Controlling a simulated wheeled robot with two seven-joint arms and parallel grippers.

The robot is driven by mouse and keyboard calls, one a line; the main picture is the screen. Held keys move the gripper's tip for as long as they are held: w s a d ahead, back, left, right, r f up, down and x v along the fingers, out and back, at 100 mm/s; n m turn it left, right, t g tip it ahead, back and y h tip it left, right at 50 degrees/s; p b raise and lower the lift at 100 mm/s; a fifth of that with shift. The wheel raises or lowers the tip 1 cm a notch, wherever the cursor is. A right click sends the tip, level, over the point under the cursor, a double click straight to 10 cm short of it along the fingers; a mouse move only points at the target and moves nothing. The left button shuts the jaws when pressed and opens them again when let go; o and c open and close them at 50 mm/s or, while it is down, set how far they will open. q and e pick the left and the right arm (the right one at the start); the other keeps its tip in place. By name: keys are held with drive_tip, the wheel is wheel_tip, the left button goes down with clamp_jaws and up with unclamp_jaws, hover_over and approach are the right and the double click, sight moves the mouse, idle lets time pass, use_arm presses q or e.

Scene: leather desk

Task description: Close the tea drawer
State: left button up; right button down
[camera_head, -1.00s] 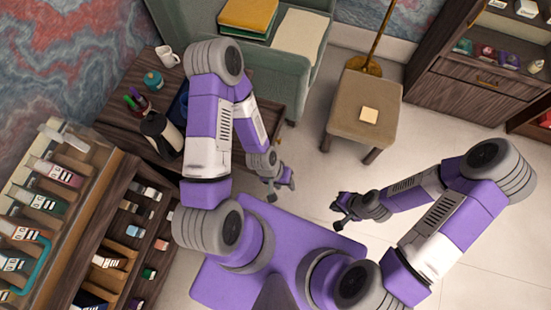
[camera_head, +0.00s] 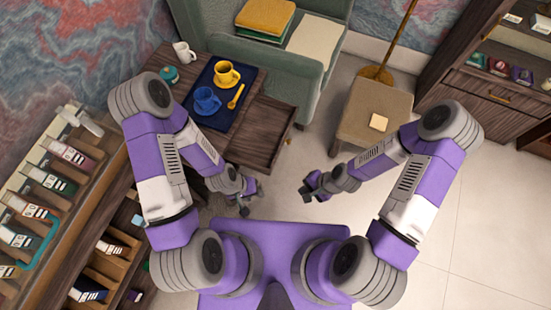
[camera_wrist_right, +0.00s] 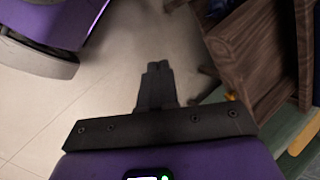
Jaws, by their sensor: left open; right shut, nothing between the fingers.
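The tea drawer (camera_head: 258,132) is a dark wooden drawer pulled out from the dark wood table, in the upper middle of the head view. Its inside looks empty where visible, and a small brass knob (camera_head: 288,141) sits on its front. In the right wrist view the drawer (camera_wrist_right: 250,50) shows at the upper right. My left gripper (camera_head: 254,197) is open and empty, below the drawer and apart from it. My right gripper (camera_head: 309,190) is shut and empty, below and right of the drawer front, apart from it. Its closed fingers (camera_wrist_right: 157,70) point over bare floor in the wrist view.
A dark tray (camera_head: 222,110) with a yellow cup (camera_head: 227,73), a blue cup (camera_head: 207,100) and a spoon stands on the table. A green armchair (camera_head: 300,75) is behind the drawer. A stool (camera_head: 372,112) stands at right. Shelves of boxes (camera_head: 60,210) are at left.

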drive_tip(key=w+m+y, duration=0.2)
drive_tip(key=w+m, duration=0.2)
drive_tip(key=m, duration=0.2)
drive_tip(key=m+t+y+b, duration=0.1)
drive_tip(key=m+t+b, duration=0.1)
drive_tip(key=m, duration=0.6)
approach(276, 159)
drive_tip(key=b+x, duration=0.3)
drive_tip(key=x, duration=0.2)
drive_tip(key=shift+s+a+r+b, duration=0.1)
drive_tip(key=shift+s+a+b, duration=0.1)
drive_tip(key=shift+a+b, duration=0.2)
